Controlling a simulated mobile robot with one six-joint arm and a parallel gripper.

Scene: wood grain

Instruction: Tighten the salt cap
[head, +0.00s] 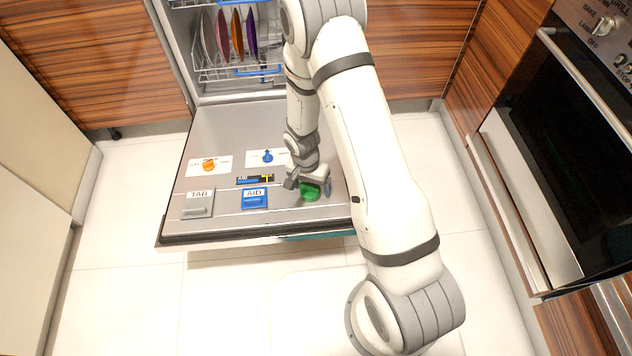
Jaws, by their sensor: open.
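The green round cap (310,193), which I take for the salt cap, sits at the right part of the inside face of the open dishwasher door (222,135). My gripper (311,186) is at the cap, pointing down, with its fingers at either side of the cap's upper part. The jaws are open. The gripper covers the far part of the cap, and I cannot tell whether the fingers touch it.
A rack (208,74) with several plates stands behind. An oven (580,130) is at right. White floor (120,280) is clear.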

